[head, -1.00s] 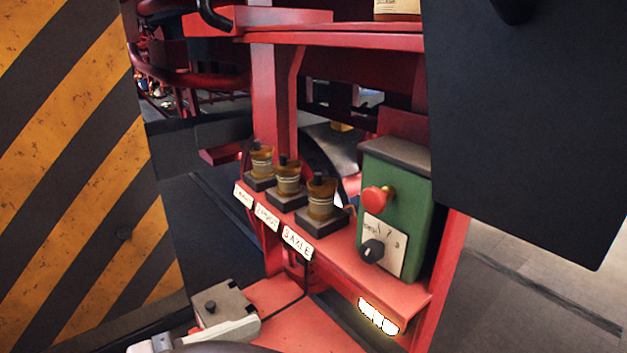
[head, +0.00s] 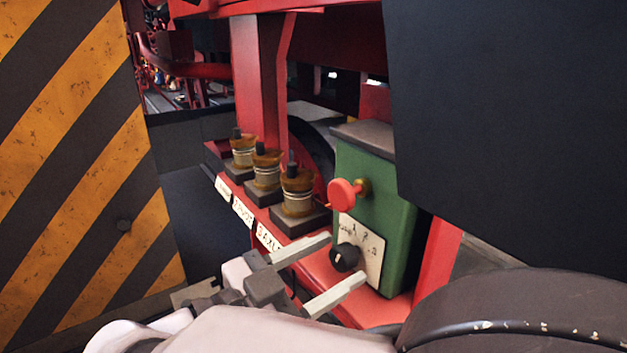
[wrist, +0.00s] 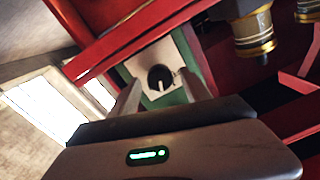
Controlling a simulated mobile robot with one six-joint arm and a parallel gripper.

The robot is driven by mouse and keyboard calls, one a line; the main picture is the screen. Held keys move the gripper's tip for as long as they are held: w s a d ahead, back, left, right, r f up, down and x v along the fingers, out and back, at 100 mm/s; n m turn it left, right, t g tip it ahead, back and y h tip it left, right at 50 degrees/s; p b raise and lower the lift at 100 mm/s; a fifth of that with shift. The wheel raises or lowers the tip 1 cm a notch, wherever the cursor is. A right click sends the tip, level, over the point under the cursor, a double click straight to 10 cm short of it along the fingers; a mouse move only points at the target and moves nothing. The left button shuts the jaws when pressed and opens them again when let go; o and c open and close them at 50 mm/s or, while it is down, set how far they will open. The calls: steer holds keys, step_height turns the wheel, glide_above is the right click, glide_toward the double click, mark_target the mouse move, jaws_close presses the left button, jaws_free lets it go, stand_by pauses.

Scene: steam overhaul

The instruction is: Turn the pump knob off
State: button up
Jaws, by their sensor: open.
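The pump knob (head: 345,257) is a small black dial with a pale pointer mark. It sits on a white marked plate (head: 367,248) on the front of a green box (head: 385,210). In the wrist view the knob (wrist: 161,78) lies between and beyond my two fingers, its pale mark pointing toward the picture's bottom. My gripper (head: 348,258) is open, its fingers on either side of the knob in the head view. I cannot tell whether either finger touches it.
A red mushroom button (head: 345,193) sticks out above the knob. Several brass-topped lubricators (head: 297,192) stand left on the red shelf (head: 337,287) with labels. A dark panel (head: 520,120) hangs at right, and a striped yellow-black panel (head: 80,160) stands at left.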

steer(key=shift+x, duration=0.95)
steer(key=shift+s+a, duration=0.1)
steer(key=shift+c, duration=0.3)
jaws_close()
